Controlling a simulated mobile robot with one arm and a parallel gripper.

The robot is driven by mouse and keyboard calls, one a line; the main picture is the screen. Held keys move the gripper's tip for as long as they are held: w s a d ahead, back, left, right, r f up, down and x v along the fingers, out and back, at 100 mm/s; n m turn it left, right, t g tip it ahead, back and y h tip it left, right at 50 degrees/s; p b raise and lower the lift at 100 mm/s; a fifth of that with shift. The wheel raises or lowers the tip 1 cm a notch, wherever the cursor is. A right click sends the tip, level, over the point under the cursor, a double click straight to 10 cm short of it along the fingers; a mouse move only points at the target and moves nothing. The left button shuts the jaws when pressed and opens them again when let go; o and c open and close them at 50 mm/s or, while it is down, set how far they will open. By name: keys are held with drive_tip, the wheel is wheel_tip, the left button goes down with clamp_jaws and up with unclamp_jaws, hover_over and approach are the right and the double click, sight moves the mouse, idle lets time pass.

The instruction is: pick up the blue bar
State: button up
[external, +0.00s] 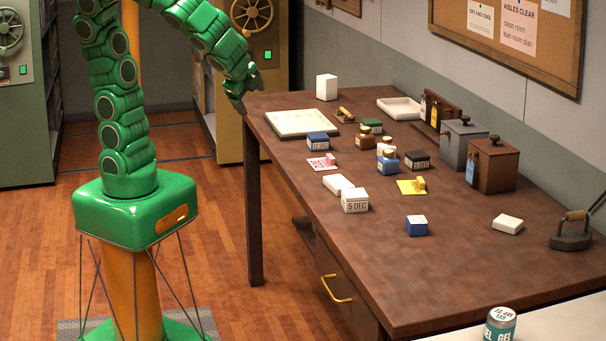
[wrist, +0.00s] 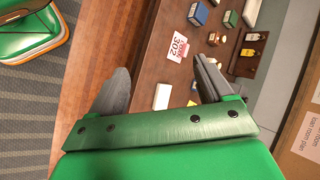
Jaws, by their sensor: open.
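Several blue box-shaped blocks with pale labelled tops stand on the brown table: one (external: 318,142) near the cream tray, one (external: 387,164) at the middle, one (external: 416,227) toward the front. I cannot tell which is the blue bar. One blue block (wrist: 198,14) shows at the top of the wrist view, beyond the fingers. My gripper (external: 248,93) is open and empty at the table's far left corner, apart from all the blocks. In the wrist view my gripper (wrist: 162,72) has its fingers spread on both sides of the table's edge.
The brown table (external: 470,270) has clear room at its front. A cream tray (external: 302,123), white block (external: 327,87), pink card (external: 322,162), yellow piece (external: 411,186), grey box (external: 463,142) and brown box (external: 492,164) stand on it. A flat iron (external: 572,232) sits at the right.

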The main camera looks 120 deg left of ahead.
drive_tip(key=w+a+r+m+t+y, duration=0.1)
drive_tip(key=w+a+r+m+y, duration=0.15)
drive_tip(key=w+a, duration=0.4)
drive_tip(key=m+t+y, duration=0.2)
drive_tip(key=m+t, duration=0.9)
drive_tip(key=m, duration=0.7)
hover_over(408, 221)
drive_tip(key=s+a, duration=0.5)
drive_tip(key=s, duration=0.4)
wheel_tip(408, 221, down, 8)
drive_tip(key=f, duration=0.1)
drive_tip(key=w+d+f+m+h, duration=0.1)
drive_tip(key=d+f+m, duration=0.1)
drive_tip(key=f, duration=0.2)
drive_tip(key=w+d+f+m+h, duration=0.2)
drive_tip(key=d+f, duration=0.1)
drive_tip(key=f, duration=0.2)
drive_tip(key=w+d+f+m+h, duration=0.2)
drive_tip(key=d+f+m, duration=0.1)
drive_tip(key=f, duration=0.2)
drive_tip(key=shift+d+f, duration=0.2)
drive_tip(key=shift+x, duration=3.9)
drive_tip(key=shift+s+a, duration=0.1)
drive_tip(key=shift+a, duration=0.05)
